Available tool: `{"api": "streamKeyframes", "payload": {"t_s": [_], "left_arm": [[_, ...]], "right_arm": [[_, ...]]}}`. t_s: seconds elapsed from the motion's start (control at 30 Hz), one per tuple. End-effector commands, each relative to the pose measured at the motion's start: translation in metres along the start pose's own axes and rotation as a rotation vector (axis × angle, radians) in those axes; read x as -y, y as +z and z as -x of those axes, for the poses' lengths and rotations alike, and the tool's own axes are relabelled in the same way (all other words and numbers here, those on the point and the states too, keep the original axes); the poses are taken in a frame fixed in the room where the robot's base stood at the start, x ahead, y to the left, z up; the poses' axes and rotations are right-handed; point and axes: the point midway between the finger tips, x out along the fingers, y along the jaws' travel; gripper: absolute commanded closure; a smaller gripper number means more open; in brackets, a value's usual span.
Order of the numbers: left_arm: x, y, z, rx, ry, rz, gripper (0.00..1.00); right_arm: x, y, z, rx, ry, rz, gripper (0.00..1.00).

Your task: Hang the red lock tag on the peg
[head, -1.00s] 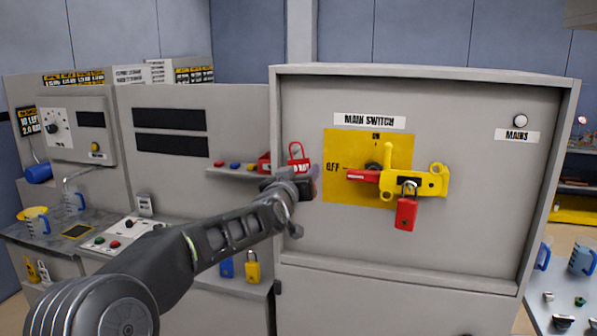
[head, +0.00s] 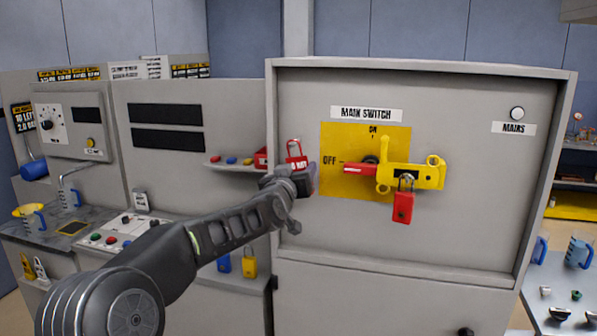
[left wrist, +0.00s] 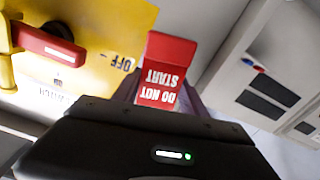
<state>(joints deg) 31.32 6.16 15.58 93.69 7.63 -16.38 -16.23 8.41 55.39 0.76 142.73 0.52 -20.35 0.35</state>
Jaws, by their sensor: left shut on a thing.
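The red lock tag (head: 296,160), with a red loop on top, stands upright in my left gripper (head: 303,180), left of the yellow switch plate. In the left wrist view the tag (left wrist: 164,72) reads "DO NOT START" upside down, between the fingers of the left gripper (left wrist: 165,103). A red padlock (head: 403,207) hangs from the yellow lockout bracket (head: 428,176) on the main switch. The red switch handle (head: 359,169) points left, towards OFF. I cannot pick out the peg for certain. My right gripper is out of view.
The switch cabinet (head: 480,235) has a raised frame around its panel. A small shelf (head: 228,166) with coloured buttons and a red item (head: 260,158) is left of it. The panel right of the bracket is clear.

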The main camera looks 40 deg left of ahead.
Motion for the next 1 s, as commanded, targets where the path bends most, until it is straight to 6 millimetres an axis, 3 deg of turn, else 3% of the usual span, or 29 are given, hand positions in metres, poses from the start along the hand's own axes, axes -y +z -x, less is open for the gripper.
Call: {"api": "streamKeyframes", "payload": {"t_s": [0.07,0.1,0.3,0.4,0.73,1.0], "left_arm": [[-0.001,0.001,0.000,0.002,0.001,0.000,1.00],[-0.001,0.001,0.000,0.002,0.001,0.000,0.49],[-0.001,0.001,0.000,0.002,0.001,0.000,0.32],[0.000,0.001,0.000,0.001,0.001,0.000,0.25],[0.000,0.001,0.003,0.001,0.001,0.000,0.25],[0.000,0.003,0.036,-0.001,0.001,-0.002,0.25]], "right_arm": [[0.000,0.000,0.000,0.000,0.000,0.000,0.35],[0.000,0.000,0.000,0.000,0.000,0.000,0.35],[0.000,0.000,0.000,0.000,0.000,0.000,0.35],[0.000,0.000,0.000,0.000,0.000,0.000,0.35],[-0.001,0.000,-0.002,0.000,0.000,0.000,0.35],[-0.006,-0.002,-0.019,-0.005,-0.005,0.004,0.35]]}}
